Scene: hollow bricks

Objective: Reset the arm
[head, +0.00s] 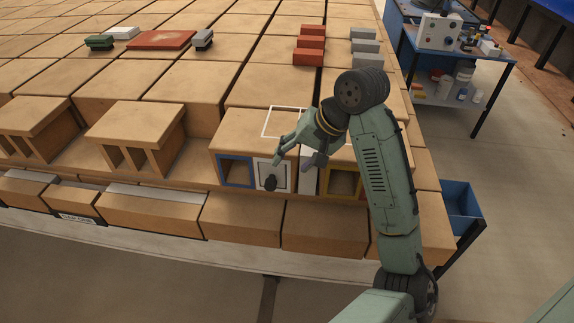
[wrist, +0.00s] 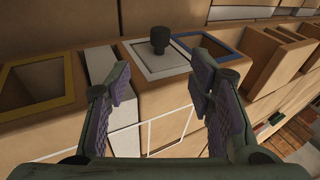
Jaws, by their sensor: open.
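My gripper (head: 297,157) is open and empty, held in front of and above the hollow brick with framed openings. It also shows in the wrist view (wrist: 160,76), its two fingers wide apart with nothing between them. On the brick's front, a white panel (head: 282,179) with a dark knob (head: 270,184) sits beside a blue-framed opening (head: 221,172). A yellow-framed opening (head: 344,183) lies to the right, partly hidden by my arm. A plain white piece (head: 308,180) stands between the panel and the yellow frame. In the wrist view, the knob (wrist: 159,38) is beyond the fingers.
A white square outline (head: 264,123) marks the brick's top. Red bricks (head: 309,50), grey bricks (head: 364,47) and a red plate (head: 160,40) lie farther back. Hollow bricks (head: 137,135) stand at left. A blue bin (head: 462,200) and a cluttered workbench (head: 480,55) are at right.

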